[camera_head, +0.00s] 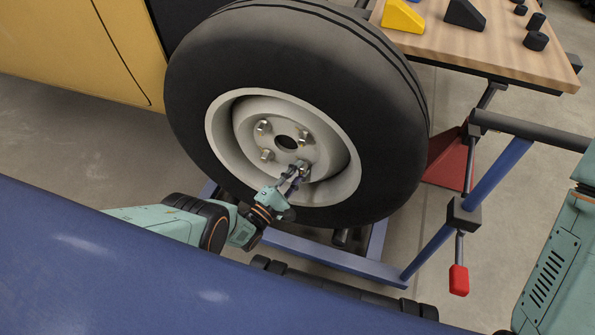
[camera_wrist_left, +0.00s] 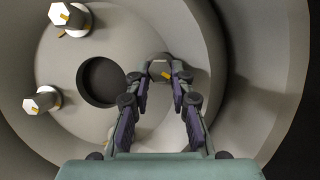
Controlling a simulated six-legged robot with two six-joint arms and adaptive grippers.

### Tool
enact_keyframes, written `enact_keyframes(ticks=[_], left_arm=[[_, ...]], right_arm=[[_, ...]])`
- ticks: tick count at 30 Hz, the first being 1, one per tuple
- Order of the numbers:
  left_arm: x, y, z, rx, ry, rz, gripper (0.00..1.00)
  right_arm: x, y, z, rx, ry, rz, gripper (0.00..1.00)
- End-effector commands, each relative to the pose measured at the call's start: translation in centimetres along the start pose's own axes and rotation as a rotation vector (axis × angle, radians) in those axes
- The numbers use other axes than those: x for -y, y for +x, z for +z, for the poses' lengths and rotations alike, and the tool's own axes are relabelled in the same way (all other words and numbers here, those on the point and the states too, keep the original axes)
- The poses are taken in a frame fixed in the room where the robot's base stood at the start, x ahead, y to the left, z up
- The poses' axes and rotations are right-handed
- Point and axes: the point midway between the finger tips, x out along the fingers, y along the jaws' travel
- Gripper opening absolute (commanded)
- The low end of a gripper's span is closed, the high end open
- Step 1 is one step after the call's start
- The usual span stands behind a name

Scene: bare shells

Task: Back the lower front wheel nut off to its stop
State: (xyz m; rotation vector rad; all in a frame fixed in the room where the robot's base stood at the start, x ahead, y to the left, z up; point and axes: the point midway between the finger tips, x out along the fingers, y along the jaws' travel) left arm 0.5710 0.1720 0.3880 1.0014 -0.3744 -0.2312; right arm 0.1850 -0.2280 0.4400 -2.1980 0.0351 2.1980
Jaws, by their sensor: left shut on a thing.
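The wheel (camera_head: 390,130) has a black tyre and a pale dished rim with a dark centre hole. Several metal nuts ring the hole; an upper-left nut (camera_head: 263,127), a lower-left nut (camera_head: 267,155) and an upper-right nut (camera_head: 306,138) stand clear of my gripper. My left gripper (camera_head: 299,173) reaches in from below and is shut on the lower wheel nut (camera_wrist_left: 160,68), partly hidden by the fingers in the head view. A yellow mark shows on that nut in the left wrist view. Its fingertips (camera_wrist_left: 160,78) flank the nut. My right gripper is out of view.
A blue stand frame (camera_head: 320,252) lies under the wheel. A wooden bench (camera_head: 480,45) with yellow and black blocks is at upper right. A blue post with a red-handled lever (camera_head: 459,280) stands right of the wheel. A yellow body panel (camera_head: 75,50) is at upper left.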

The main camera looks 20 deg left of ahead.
Motion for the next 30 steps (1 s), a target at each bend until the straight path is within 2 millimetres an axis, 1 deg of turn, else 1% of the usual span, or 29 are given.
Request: enact_keyframes(ticks=[10,22,23,30], left_arm=[[0.07,-0.04,0.03,0.0,-0.04,0.016,0.0],[0.05,0.01,0.06,0.001,-0.043,0.017,0.0],[0.05,0.01,0.06,0.001,-0.042,0.017,0.23],[0.04,0.02,0.05,0.001,-0.041,0.017,0.43]], right_arm=[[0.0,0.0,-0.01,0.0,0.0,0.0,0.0],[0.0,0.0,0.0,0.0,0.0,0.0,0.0],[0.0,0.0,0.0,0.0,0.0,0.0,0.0],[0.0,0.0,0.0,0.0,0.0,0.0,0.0]])
